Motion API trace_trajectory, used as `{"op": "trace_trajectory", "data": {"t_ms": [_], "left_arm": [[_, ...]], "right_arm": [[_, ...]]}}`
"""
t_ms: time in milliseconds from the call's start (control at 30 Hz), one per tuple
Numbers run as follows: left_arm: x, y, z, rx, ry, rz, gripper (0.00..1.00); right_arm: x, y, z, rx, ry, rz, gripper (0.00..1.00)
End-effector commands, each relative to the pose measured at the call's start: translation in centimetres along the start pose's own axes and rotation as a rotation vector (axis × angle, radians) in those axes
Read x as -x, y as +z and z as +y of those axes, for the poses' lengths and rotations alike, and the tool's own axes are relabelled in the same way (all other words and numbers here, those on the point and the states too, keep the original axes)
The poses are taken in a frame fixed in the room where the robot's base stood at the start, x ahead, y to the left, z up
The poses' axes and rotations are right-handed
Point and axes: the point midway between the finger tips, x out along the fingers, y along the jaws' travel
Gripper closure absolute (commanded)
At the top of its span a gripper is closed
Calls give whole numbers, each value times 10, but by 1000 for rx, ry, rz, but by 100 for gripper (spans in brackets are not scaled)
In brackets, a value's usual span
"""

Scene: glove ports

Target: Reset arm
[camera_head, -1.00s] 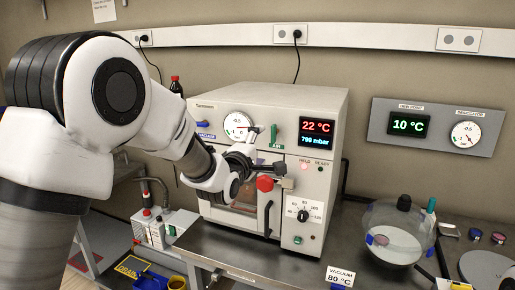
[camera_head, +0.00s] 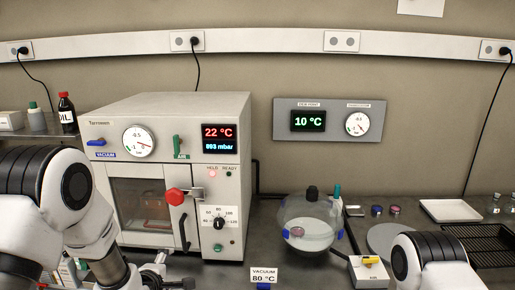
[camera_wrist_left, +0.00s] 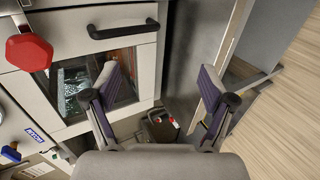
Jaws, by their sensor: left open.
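My left gripper (camera_head: 168,281) is at the bottom edge of the head view, low in front of the vacuum oven (camera_head: 205,112). In the left wrist view its two padded fingers (camera_wrist_left: 165,92) are spread apart with nothing between them. The oven door with its black handle (camera_wrist_left: 123,29) is ahead of the fingers, apart from them. The oven door looks closed, with a red knob (camera_head: 175,196) on its front. My right arm (camera_head: 435,263) shows at the lower right; its gripper is out of view.
A glass desiccator (camera_head: 309,222) stands on the bench right of the oven. A small box with a yellow lever (camera_head: 370,262), a white tray (camera_head: 450,210) and a black rack (camera_head: 485,243) are further right. A "VACUUM 80 °C" card (camera_head: 264,275) stands at the front.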

Motion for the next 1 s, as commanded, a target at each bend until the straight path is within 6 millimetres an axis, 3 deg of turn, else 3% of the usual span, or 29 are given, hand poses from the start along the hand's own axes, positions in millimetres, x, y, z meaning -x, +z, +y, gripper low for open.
{"op": "trace_trajectory", "data": {"t_ms": [33,167,233,300,367,433,500,600,733,1000], "left_arm": [[2,-1,-48,-23,-91,1,17],[26,-2,-165,-149,-329,-18,17],[50,-2,-225,-247,-463,-50,17],[83,-2,-280,-366,-598,-105,17],[118,-2,-324,-491,-713,-178,17],[165,-1,-366,-671,-842,-305,17],[207,0,-385,-897,-913,-475,17],[230,1,-390,-1153,-910,-664,17],[232,1,-391,-1330,-866,-777,17],[231,1,-390,-1360,-854,-792,17]], "right_arm": [[0,0,0,0,0,0,56],[0,0,0,0,0,0,56],[0,0,0,0,0,0,56],[0,0,0,0,0,0,56],[0,0,0,0,0,0,56],[0,0,0,0,0,0,56],[1,0,0,0,0,0,56],[0,0,0,0,0,0,56],[0,0,0,0,0,0,56],[0,0,0,0,0,0,56]]}}
